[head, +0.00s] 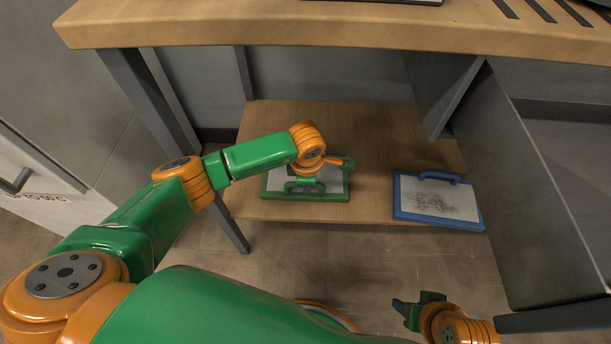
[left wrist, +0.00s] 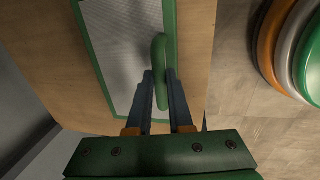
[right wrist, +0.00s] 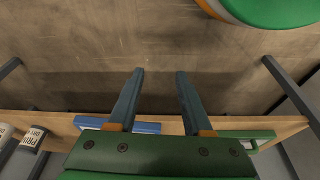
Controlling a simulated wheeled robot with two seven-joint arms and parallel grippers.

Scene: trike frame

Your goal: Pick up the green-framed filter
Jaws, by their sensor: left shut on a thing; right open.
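The green-framed filter (head: 336,195) lies flat on the low wooden shelf, with a pale panel and a green handle along its front edge. In the left wrist view the filter's panel (left wrist: 118,50) fills the upper left. My left gripper (left wrist: 160,78) is over the handle (left wrist: 160,60), its fingers on either side of it and shut on it. In the head view my left wrist hides part of the filter. My right gripper (right wrist: 158,72) is open and empty, in front of the shelf above the floor; it also shows in the head view (head: 415,302).
A blue-framed filter (head: 438,198) with a dark-smudged panel lies on the shelf (head: 375,135) to the right. The wooden tabletop (head: 300,27) overhangs the shelf. Grey legs and a grey side panel (head: 540,190) bound it. Bare shelf lies between the two filters.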

